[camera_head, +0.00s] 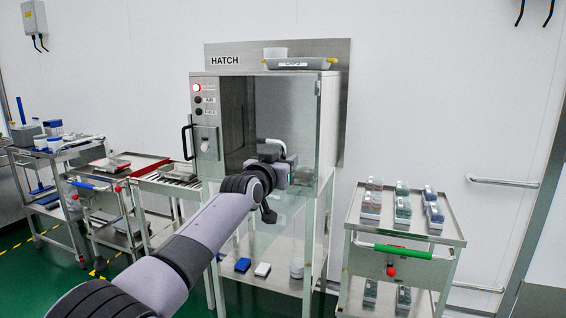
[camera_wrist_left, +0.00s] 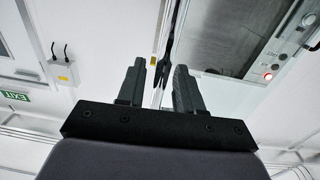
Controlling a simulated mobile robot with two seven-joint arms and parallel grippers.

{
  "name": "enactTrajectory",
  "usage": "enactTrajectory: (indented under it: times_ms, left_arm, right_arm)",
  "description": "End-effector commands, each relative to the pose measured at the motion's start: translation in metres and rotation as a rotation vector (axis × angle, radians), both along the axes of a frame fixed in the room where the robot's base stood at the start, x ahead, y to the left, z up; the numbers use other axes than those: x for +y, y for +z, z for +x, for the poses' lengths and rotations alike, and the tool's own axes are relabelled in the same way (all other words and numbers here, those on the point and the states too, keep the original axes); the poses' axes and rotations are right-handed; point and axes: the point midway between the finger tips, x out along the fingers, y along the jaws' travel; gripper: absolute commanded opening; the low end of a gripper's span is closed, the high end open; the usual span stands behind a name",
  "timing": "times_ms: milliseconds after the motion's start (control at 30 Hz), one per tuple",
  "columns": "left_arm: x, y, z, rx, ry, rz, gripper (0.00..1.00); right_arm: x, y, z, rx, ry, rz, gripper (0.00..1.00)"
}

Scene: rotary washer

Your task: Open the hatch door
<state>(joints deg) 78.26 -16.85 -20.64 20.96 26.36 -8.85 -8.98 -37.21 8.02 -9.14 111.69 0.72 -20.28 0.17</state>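The hatch is a steel cabinet with a "HATCH" sign (camera_head: 225,60). Its clear glass door (camera_head: 268,222) seems to stand partly open, swung out toward me, its lower edge below the cabinet floor. My left gripper (camera_head: 282,168) is at this glass, in front of the chamber; its fingertips are hard to make out there. In the left wrist view its two fingers (camera_wrist_left: 158,85) are apart, with a thin dark bar (camera_wrist_left: 166,48) showing between or just beyond them. I cannot tell whether they touch it. My right gripper is not in view.
A control panel (camera_head: 205,105) with a lit red lamp and a black side handle (camera_head: 187,142) is at the cabinet's left. A tray (camera_head: 300,64) lies on top. Carts stand left, and a cart with a green handle (camera_head: 403,251) stands right. Green floor shows in front.

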Motion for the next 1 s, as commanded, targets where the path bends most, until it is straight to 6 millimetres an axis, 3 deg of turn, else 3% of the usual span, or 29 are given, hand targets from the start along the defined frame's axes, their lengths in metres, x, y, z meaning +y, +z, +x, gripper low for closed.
enactTrajectory:
  times_ms: [267,733,1000]
  left_arm:
    - [0.001,0.000,-0.002,0.002,-0.004,0.000,0.35]
    - [0.011,0.002,-0.022,0.002,0.001,-0.001,0.35]
    - [0.018,-0.002,-0.038,0.000,0.000,-0.001,0.35]
  right_arm:
    - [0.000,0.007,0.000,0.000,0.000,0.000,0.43]
    - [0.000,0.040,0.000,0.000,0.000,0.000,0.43]
    - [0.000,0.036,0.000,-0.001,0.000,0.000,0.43]
